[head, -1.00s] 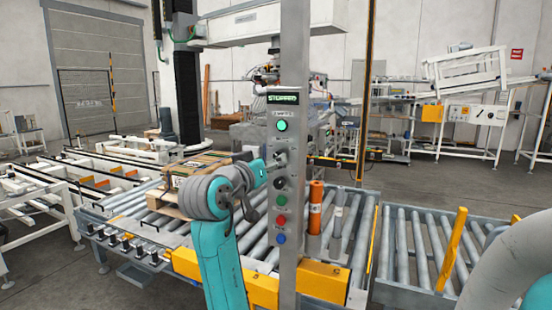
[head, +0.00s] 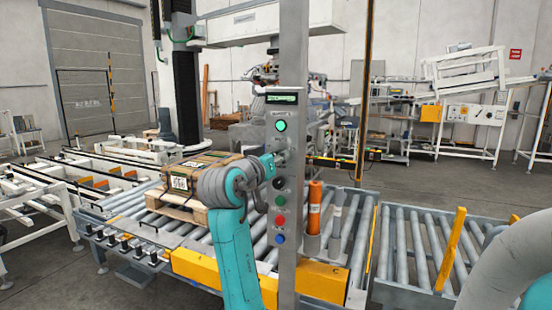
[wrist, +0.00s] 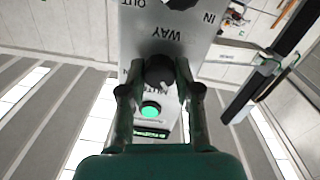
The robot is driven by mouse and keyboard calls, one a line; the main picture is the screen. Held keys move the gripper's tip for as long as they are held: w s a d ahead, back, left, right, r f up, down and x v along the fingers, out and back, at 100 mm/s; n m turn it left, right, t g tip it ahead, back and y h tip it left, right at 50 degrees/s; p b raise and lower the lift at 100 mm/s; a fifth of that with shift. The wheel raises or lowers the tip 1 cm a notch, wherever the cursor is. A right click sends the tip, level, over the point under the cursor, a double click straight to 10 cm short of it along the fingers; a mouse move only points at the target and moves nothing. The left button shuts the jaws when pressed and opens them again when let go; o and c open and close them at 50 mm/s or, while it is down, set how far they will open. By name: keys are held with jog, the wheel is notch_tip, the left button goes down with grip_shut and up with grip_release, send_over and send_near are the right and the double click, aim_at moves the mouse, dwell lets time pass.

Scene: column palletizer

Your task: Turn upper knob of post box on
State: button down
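The post box (head: 292,250) is a tall grey post panel with a lit display, a green lamp, two dark knobs and several buttons. The upper knob (wrist: 160,70) is round and black with a light pointer mark, tilted in the wrist view. My gripper (wrist: 160,64) has one finger on each side of it, with the tips close against its sides. I cannot tell whether they touch it. In the head view, my gripper (head: 279,158) is at the upper knob's height and hides most of it. The lower knob (head: 279,183) is just below.
A green lamp (wrist: 151,110) and a display (wrist: 150,133) lie close to the upper knob. A roller conveyor (head: 340,235) runs behind the post. A carton (head: 200,172) sits on a pallet at left. An orange cylinder (head: 314,208) stands right of the post.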

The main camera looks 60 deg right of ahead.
jog(key=shift+m, duration=0.3)
jog(key=shift+s+f+m, duration=0.1)
jog(key=shift+s+m, duration=0.05)
jog(key=shift+m, duration=7.35)
jog(key=c, duration=0.8)
grip_release()
jog(key=shift+a, duration=0.1)
